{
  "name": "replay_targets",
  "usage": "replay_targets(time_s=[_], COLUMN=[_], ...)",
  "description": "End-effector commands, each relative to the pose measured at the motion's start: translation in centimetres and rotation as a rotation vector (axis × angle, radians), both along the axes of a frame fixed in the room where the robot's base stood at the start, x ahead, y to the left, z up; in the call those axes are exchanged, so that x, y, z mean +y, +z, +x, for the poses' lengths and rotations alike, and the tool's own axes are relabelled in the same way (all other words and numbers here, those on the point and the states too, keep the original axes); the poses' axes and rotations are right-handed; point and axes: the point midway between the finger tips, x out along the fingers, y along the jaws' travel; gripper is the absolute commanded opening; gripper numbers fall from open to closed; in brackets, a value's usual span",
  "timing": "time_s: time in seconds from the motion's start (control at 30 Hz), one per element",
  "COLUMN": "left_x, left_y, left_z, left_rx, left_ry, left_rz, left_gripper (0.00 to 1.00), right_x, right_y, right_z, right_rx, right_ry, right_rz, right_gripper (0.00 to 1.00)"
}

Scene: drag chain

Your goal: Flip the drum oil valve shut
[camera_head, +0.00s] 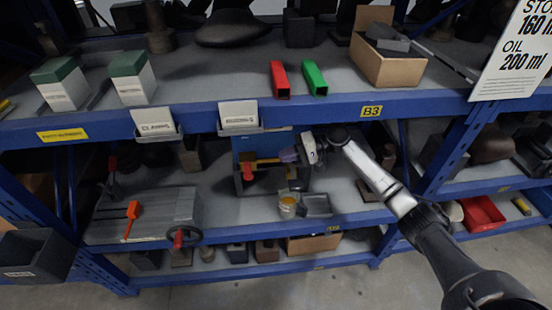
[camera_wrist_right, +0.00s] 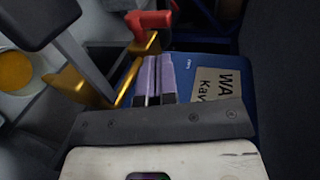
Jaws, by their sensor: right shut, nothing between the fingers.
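The blue drum (camera_head: 246,146) sits on the middle shelf; its blue face with a printed label shows in the wrist view (camera_wrist_right: 195,66). A brass valve (camera_head: 266,161) with a red handle (camera_head: 247,173) is at its front. The red handle also shows at the top of the wrist view (camera_wrist_right: 150,21), above a brass part (camera_wrist_right: 148,44). My right gripper (camera_head: 288,156) is shut and empty, close beside the brass valve. Its purple fingers (camera_wrist_right: 153,78) are together in the wrist view; I cannot tell whether they touch the brass. My left gripper is not in view.
A cup of yellow liquid (camera_head: 287,204) and a dark tray (camera_head: 316,205) stand below the valve. A grey machine (camera_head: 165,212) with an orange lever (camera_head: 132,213) is at the left. The upper shelf edge (camera_head: 310,114) lies above my right gripper.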

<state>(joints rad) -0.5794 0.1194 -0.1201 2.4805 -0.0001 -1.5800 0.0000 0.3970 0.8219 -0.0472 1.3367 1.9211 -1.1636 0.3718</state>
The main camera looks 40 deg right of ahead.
Motion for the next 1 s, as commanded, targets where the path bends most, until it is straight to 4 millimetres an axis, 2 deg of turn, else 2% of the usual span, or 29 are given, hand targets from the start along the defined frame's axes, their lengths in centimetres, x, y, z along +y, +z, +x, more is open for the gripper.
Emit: replay_targets(time_s=[0.3,0.5,0.7,1.0], left_x=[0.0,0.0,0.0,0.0], left_y=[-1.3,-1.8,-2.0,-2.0], left_z=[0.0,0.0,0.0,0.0], left_rx=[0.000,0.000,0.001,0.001], left_ry=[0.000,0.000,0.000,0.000], left_rz=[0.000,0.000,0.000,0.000], left_gripper=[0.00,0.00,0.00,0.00], right_x=[3.9,5.7,6.5,6.6], right_y=[-1.7,-2.3,-2.6,-2.6], right_z=[3.0,4.3,5.0,5.0], right_rx=[-0.001,0.000,-0.001,-0.001], right_ry=[0.002,0.001,0.000,0.000], right_rz=[0.001,0.001,0.001,0.001], right_gripper=[0.00,0.00,0.00,0.00])
